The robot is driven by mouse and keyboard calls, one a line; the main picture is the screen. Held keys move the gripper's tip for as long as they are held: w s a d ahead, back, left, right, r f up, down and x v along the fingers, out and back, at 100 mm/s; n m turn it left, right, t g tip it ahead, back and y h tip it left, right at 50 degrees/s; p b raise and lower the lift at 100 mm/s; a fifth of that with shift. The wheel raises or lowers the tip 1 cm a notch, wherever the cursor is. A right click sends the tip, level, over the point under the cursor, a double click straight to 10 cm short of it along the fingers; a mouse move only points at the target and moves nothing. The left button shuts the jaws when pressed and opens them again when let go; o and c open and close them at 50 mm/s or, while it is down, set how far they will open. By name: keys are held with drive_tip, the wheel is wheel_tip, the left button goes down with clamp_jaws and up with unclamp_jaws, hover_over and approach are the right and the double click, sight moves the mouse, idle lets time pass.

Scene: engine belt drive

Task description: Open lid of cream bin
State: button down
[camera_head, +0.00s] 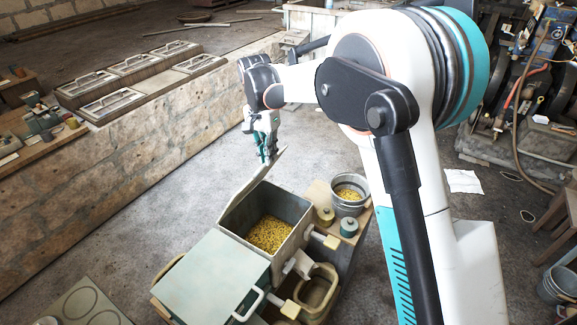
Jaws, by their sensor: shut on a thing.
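The cream bin (293,240) stands at the lower middle with its top open and yellow grains (270,235) inside. Its lid (253,177) is raised on the bin's far left side and tilts up, seen nearly edge-on. My gripper (268,157) is at the raised upper end of the lid, shut on it. The exact contact between fingers and lid is small and partly hidden.
A pale green lid (215,278) with a white handle (249,304) lies shut beside the open bin. A metal bucket (349,195) of grains and small canisters (348,228) stand at right. A stone wall (150,140) runs along the left. Floor between is clear.

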drive_tip(key=w+a+p, duration=0.2)
drive_tip(key=w+a, duration=0.2)
drive_tip(key=a, duration=0.3)
drive_tip(key=w+a+r+p, duration=0.1)
drive_tip(key=w+a+p, duration=0.1)
drive_tip(key=w+a, duration=0.3)
drive_tip(key=shift+w+a, duration=0.15)
drive_tip(key=shift+a, duration=1.55)
drive_tip(key=c, duration=1.7)
unclamp_jaws()
drive_tip(key=shift+o, duration=0.2)
wheel_tip(320, 180, up, 7)
drive_tip(key=w+a, duration=0.1)
drive_tip(key=a, duration=0.1)
drive_tip(key=shift+p, duration=0.45)
drive_tip(key=shift+w, duration=0.1)
